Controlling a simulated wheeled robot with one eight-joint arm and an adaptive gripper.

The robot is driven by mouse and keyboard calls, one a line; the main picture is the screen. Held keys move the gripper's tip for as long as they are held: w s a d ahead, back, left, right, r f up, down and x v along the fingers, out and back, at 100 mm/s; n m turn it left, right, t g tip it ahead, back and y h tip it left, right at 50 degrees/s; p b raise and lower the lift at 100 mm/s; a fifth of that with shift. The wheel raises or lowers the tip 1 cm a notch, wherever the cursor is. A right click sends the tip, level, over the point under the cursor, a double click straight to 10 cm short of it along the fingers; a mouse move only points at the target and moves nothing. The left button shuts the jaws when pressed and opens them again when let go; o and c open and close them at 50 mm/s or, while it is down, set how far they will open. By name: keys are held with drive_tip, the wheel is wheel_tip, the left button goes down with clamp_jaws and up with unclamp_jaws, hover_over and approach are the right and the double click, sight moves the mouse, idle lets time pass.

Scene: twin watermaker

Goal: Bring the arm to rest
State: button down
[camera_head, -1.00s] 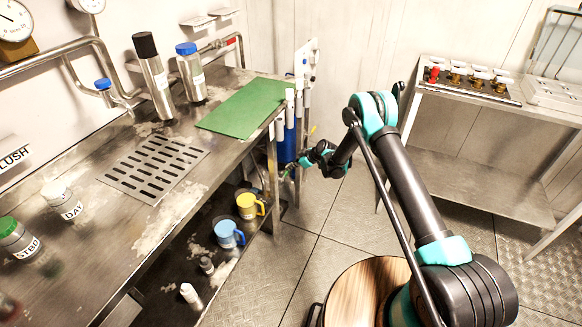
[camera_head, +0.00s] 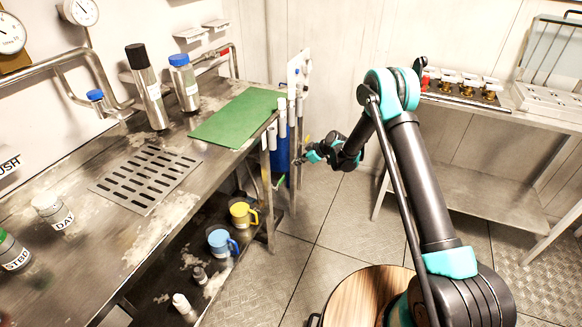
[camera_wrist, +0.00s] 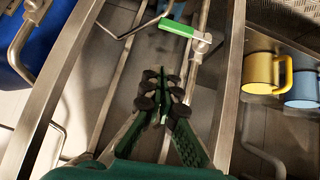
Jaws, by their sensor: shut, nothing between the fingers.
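My gripper (camera_head: 300,161) is at the end of my raised, bent arm, near the right end of the long metal bench (camera_head: 185,200) in the head view. In the wrist view my gripper (camera_wrist: 160,95) shows its two dark fingers close together, shut and empty. Beyond its fingertips in that view are metal rails and a green-handled valve (camera_wrist: 177,28). The gripper appears apart from these, though the gap is hard to judge.
A yellow mug (camera_head: 241,214) and a blue mug (camera_head: 221,242) stand on the bench's lower shelf. A green mat (camera_head: 237,117) and two bottles (camera_head: 148,85) are on top.

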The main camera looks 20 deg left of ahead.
drive_tip(key=s+d+r+m+t+h, duration=0.15)
drive_tip(key=s+d+r+m, duration=0.25)
drive_tip(key=d+r, duration=0.75)
drive_tip(key=s+d+r+m+t+h, duration=0.15)
drive_tip(key=s+d+r+m, duration=0.5)
drive_tip(key=d, duration=0.85)
drive_tip(key=s+d+r+m+h, duration=0.2)
drive_tip(key=s+d+m+h, duration=0.3)
drive_tip(key=s+d, duration=1.7)
drive_tip(key=s+m, duration=0.2)
drive_tip(key=s, duration=0.2)
drive_tip(key=shift+d+r+g+h, duration=0.3)
drive_tip(key=shift+r+h, duration=0.1)
